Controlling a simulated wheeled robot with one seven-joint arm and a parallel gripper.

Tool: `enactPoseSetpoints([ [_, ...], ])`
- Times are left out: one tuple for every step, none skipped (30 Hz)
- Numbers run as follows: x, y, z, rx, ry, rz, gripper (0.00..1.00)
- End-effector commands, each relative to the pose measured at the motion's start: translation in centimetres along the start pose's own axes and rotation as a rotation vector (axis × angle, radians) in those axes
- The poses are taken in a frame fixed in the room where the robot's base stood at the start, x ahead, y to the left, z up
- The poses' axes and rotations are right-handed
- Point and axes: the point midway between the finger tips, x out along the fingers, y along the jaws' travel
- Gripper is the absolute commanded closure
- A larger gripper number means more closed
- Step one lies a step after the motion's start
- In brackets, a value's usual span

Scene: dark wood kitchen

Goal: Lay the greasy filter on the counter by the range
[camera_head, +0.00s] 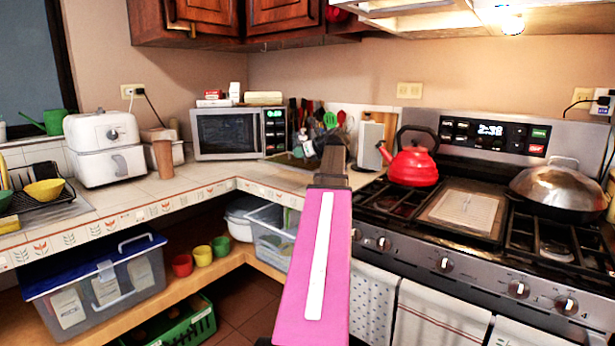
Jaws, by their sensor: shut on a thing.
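My gripper (334,158) is at the end of my pink arm, over the corner counter left of the range. Its fingertips are mostly hidden behind my dark wrist. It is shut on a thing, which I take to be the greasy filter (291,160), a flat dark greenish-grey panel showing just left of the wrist. The panel looks low over or on the tiled counter (215,180); I cannot tell whether it touches. Its right part is hidden by my arm. The steel range (450,262) stands at right.
A microwave (228,133) stands left of the panel. A red kettle (412,165), a beige centre plate (462,210) and a domed lid (558,188) are on the range. The counter before the microwave is clear.

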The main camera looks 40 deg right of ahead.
Motion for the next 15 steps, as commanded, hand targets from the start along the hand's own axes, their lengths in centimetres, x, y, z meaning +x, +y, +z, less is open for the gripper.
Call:
enactPoseSetpoints([
  [0.3,-1.1,-0.3,0.002,0.0,-0.001,1.0],
  [0.4,-1.6,-0.6,0.002,0.0,-0.001,1.0],
  [0.7,-2.4,-1.1,0.003,0.001,0.0,1.0],
  [0.9,-3.0,-1.4,0.003,0.001,0.0,1.0],
  [1.0,-3.6,-1.7,0.002,0.001,0.0,1.0],
  [1.2,-4.5,-2.1,0.002,0.001,0.0,1.0],
  [1.4,-5.1,-2.5,0.003,0.0,0.0,1.0],
  [1.5,-5.7,-2.8,0.003,0.0,0.0,1.0],
  [1.7,-6.5,-3.2,0.002,0.0,0.0,1.0],
  [1.9,-7.0,-3.5,0.002,0.0,0.0,1.0],
  [2.0,-7.6,-3.8,0.002,0.0,0.0,1.0],
  [2.2,-8.3,-4.3,0.001,0.001,0.0,1.0],
  [2.4,-8.8,-4.6,0.001,0.001,0.001,1.0],
  [2.5,-9.2,-4.8,0.001,0.0,0.001,1.0],
  [2.6,-9.7,-5.1,0.001,0.0,0.0,1.0],
])
